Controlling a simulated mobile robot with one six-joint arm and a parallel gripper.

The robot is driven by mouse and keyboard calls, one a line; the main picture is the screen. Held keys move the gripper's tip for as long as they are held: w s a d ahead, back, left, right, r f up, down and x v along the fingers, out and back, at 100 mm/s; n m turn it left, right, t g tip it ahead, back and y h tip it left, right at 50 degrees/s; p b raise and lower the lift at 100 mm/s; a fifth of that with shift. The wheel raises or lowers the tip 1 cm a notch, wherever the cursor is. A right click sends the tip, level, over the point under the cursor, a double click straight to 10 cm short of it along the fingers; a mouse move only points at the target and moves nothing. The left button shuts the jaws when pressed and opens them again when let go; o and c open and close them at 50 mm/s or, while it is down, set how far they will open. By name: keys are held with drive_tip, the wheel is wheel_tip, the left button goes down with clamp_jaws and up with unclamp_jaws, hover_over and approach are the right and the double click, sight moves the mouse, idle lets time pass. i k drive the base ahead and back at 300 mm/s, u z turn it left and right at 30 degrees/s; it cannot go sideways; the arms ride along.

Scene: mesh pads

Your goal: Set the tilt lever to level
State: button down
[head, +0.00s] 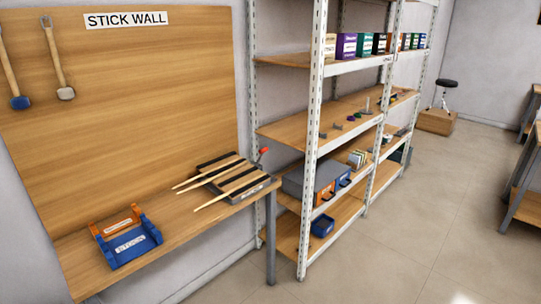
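A dark slatted rack (243,190) sits at the right end of the wooden bench, with pale wooden sticks (212,202) lying across it and poking out to the left. A small lever with a red knob (264,150) stands at the rack's right back corner and is probably the tilt lever. The knob points up and to the right. Any marks for its positions are too small to read. My gripper is not in view.
An orange and blue cradle (127,250), its label hard to read, sits on the bench (80,274) to the left. Mallets hang on the board marked STICK WALL (125,20). A shelving unit (312,150) stands close right of the bench. Open floor (440,200) lies further right.

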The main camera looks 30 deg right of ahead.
sight(261, 151)
drive_tip(key=z, duration=0.05)
drive_tip(key=i, duration=1)
drive_tip(key=u, duration=0.05)
